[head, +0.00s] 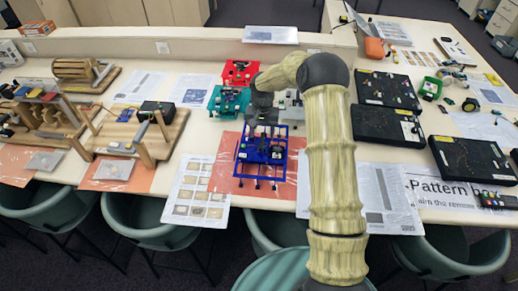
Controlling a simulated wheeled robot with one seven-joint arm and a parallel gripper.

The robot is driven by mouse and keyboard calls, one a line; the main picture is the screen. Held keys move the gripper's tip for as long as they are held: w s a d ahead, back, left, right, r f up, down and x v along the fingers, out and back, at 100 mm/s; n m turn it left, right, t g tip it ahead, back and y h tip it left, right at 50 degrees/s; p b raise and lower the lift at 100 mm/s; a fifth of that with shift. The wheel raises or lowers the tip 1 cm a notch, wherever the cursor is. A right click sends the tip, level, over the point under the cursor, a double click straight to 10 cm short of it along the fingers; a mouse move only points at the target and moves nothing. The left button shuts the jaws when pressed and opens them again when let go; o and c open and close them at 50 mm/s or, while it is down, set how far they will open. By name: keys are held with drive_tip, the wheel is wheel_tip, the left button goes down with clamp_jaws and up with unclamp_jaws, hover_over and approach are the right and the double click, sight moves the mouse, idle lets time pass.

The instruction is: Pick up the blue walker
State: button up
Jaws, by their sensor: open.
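The blue walker (261,152) stands on an orange sheet near the table's front edge, in the middle of the head view. It is a small blue frame on several thin legs, with dark parts on top. My arm reaches over the table from the front right and bends down toward it. My gripper (264,122) is open, just above or at the walker's back part. Its fingertips are small and dark here, and I cannot tell whether they touch the walker.
A teal walker (229,101) and a red walker (240,72) stand behind, with a white one (292,105) to the right. Black boxes (388,126) fill the right side; wooden machines (140,133) fill the left. Green chairs (150,222) line the front edge.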

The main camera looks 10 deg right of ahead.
sight(262, 139)
drive_tip(key=shift+f, duration=0.1)
drive_tip(key=shift+f+p, duration=0.2)
drive_tip(key=shift+p, duration=0.3)
drive_tip(key=shift+s+f+p, duration=0.15)
drive_tip(key=shift+f+p, duration=1)
drive_tip(key=shift+f, duration=1.1)
drive_tip(key=c, duration=0.8)
drive_tip(key=shift+r, duration=0.1)
drive_tip(key=shift+c, duration=0.2)
wheel_tip(262, 139, up, 10)
drive_tip(key=b, duration=0.4)
